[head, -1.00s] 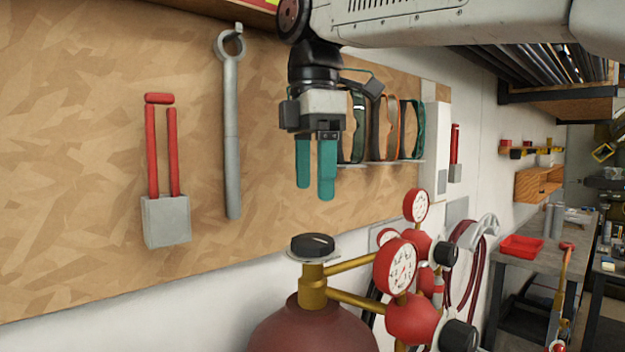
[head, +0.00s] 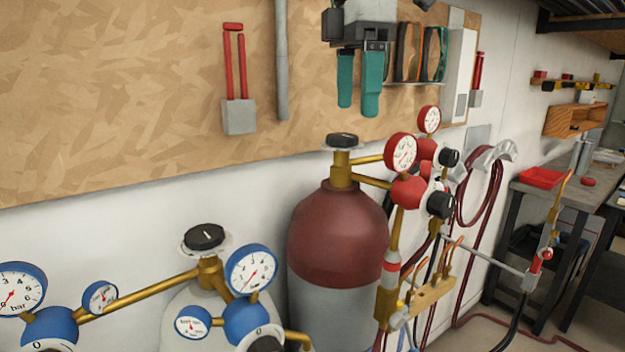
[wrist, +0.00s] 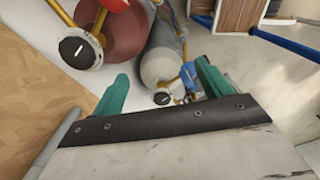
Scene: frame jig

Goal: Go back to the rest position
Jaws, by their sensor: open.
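My gripper (head: 359,86) is at the top of the head view, in front of the wooden pegboard wall. Its two teal fingers point down and stand apart, with nothing between them. It hangs above the red gas cylinder (head: 338,235) and its gauges. In the wrist view the two teal fingers of my gripper (wrist: 165,88) are spread wide. Beyond them the red cylinder (wrist: 118,42) and a grey cylinder (wrist: 160,58) show below. Most of my arm is out of the head view.
Blue gauges (head: 251,268) stand at the lower left. A torch rack (head: 430,292) and hoses are right of the red cylinder. A workbench with a red tray (head: 541,177) stands at right.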

